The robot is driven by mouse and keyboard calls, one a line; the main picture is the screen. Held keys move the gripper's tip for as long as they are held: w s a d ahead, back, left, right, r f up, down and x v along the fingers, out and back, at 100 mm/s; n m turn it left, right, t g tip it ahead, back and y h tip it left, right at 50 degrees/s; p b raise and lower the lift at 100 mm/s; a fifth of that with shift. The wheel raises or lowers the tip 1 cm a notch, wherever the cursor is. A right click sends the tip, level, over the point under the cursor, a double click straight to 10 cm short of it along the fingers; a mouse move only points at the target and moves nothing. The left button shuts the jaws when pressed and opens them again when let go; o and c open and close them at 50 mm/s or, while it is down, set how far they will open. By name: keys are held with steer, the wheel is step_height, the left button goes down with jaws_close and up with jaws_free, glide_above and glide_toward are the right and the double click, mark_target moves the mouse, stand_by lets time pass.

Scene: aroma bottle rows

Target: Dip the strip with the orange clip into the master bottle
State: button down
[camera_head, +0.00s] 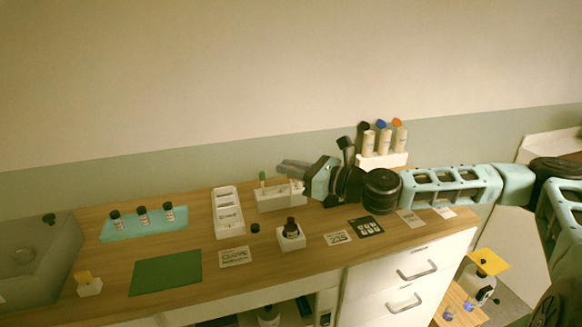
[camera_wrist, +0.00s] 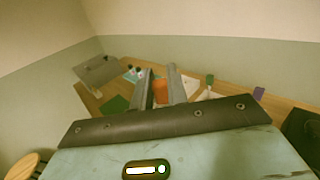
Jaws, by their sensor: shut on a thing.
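My gripper (camera_head: 292,168) is over the strip rack (camera_head: 270,203) at the back of the bench. In the wrist view, its two fingers (camera_wrist: 161,88) are shut on the strip with the orange clip (camera_wrist: 160,92). The clip is hidden in the head view, and I cannot see the strip's lower end. A dark bottle (camera_head: 291,227) stands upright in a white block in front of the rack; it appears to be the master bottle. A black cap (camera_head: 255,228) lies to its left. The gripper is behind and above the bottle, apart from it.
A green clip (camera_head: 262,178) stands at the rack's left end. A white tray (camera_head: 228,213), a teal mat (camera_head: 145,229) with three small bottles, and a green mat (camera_head: 166,273) lie left. Capped tubes (camera_head: 383,140) stand in a white holder at right. Flat cards lie along the front.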

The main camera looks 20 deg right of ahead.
mark_target(291, 197)
steer(key=shift+f+b, duration=0.85)
steer(key=shift+f, duration=0.55)
steer(key=shift+f+b, duration=1.9)
steer(key=shift+f, duration=0.8)
stand_by(1.3)
steer(key=shift+r+p, duration=3.5)
steer(key=shift+r, duration=0.7)
